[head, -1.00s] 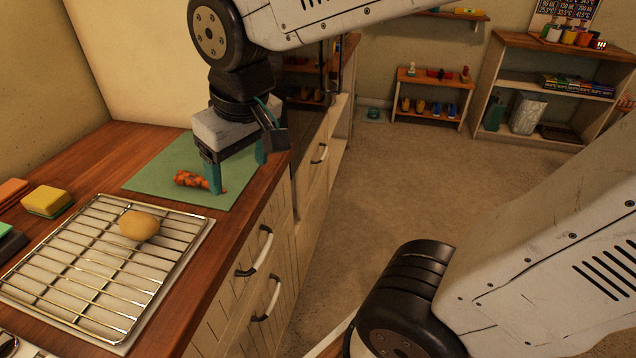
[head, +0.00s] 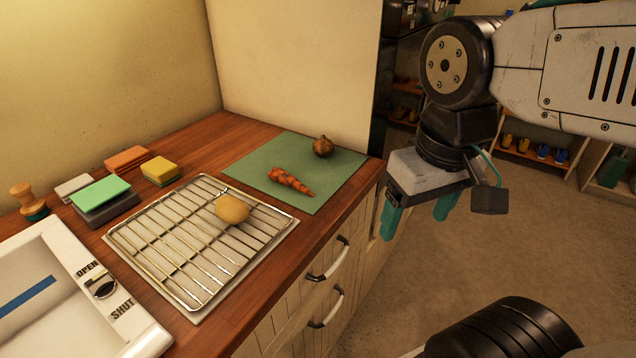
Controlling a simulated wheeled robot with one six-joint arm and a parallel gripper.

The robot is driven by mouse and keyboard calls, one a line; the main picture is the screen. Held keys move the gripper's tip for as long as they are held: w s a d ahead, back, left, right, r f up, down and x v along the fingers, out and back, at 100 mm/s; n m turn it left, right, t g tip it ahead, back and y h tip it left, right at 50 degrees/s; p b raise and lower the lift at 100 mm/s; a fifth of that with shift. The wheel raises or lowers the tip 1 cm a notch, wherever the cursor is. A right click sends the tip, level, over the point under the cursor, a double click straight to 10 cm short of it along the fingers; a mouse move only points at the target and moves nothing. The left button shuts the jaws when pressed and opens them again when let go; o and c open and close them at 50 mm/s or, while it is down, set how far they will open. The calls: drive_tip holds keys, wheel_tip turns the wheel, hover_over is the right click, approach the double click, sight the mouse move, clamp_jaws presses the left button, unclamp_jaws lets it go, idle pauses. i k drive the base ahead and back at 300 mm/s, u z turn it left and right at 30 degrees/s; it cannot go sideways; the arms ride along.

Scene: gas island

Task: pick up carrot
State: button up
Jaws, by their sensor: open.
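The orange carrot (head: 291,181) lies on a green mat (head: 247,168) on the wooden counter, its thin end toward the right front. A brown onion (head: 323,147) sits behind it on the same mat. My gripper (head: 418,218) hangs to the right of the counter's front edge, over the floor side, with its two teal fingers pointing down. The fingers are apart with nothing between them. The gripper is clear of the carrot, well to its right.
A wire rack (head: 190,252) holding a yellow-brown potato (head: 232,209) lies left of the mat. Several sponges (head: 160,170) sit behind it. A white sink unit (head: 62,290) is at front left. A pale panel (head: 300,75) stands behind the mat. The floor at right is open.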

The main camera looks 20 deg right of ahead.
sight(280, 176)
drive_tip(key=u, duration=1.9)
drive_tip(key=k, duration=1.15)
drive_tip(key=z, duration=1.05)
drive_tip(key=i, duration=1.2)
drive_tip(key=u, duration=0.2)
